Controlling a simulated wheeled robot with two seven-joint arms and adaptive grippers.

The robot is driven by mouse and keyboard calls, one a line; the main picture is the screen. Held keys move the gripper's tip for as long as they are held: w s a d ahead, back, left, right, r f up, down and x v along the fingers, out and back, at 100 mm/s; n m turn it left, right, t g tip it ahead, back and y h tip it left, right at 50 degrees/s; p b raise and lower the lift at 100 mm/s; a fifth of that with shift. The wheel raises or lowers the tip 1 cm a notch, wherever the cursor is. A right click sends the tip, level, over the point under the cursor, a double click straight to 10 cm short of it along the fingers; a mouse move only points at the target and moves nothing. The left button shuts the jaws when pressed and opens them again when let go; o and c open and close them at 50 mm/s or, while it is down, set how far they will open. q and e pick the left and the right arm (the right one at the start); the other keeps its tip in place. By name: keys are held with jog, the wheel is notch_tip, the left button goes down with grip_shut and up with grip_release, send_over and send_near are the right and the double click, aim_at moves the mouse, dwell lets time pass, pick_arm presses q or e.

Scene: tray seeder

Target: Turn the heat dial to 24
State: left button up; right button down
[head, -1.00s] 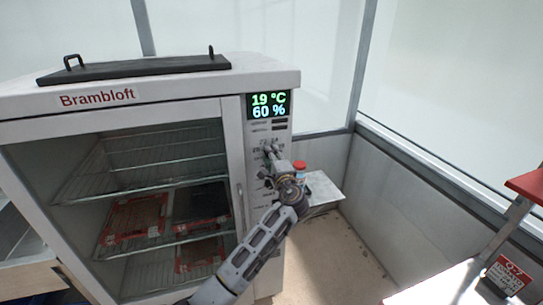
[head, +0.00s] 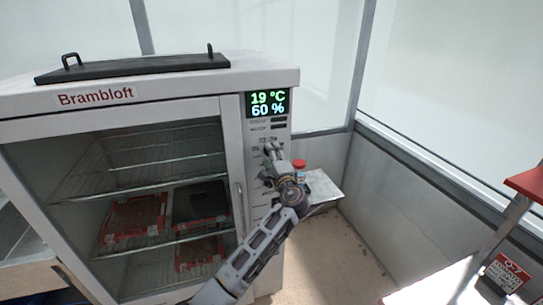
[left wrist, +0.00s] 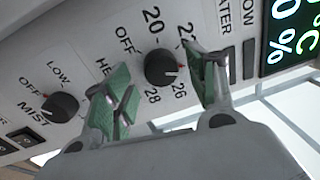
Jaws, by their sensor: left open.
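The heat dial (left wrist: 160,67) is a round black knob on the cabinet's white panel, in the left wrist view. A red mark on its right edge points towards my right-hand finger, between the partly covered "2-" label and "26". The label there is hidden by the finger. My left gripper (left wrist: 160,80) is open, with one green-padded finger on either side of the dial; I cannot tell whether either touches it. In the head view my left gripper (head: 271,152) is at the panel, covering the dial area. The display (head: 268,103) reads 19 °C and 60 %. My right gripper is not in view.
The mist dial (left wrist: 60,107) and rocker switches (left wrist: 22,137) sit left of the heat dial in the left wrist view. The cabinet's door (head: 240,195) is beside my arm, with racks and trays behind it. A small shelf with a red-capped item (head: 299,164) stands right.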

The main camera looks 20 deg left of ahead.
pick_arm(q)
jog(key=r+v, duration=0.1)
jog(key=v, duration=1)
jog(key=shift+f, duration=0.45)
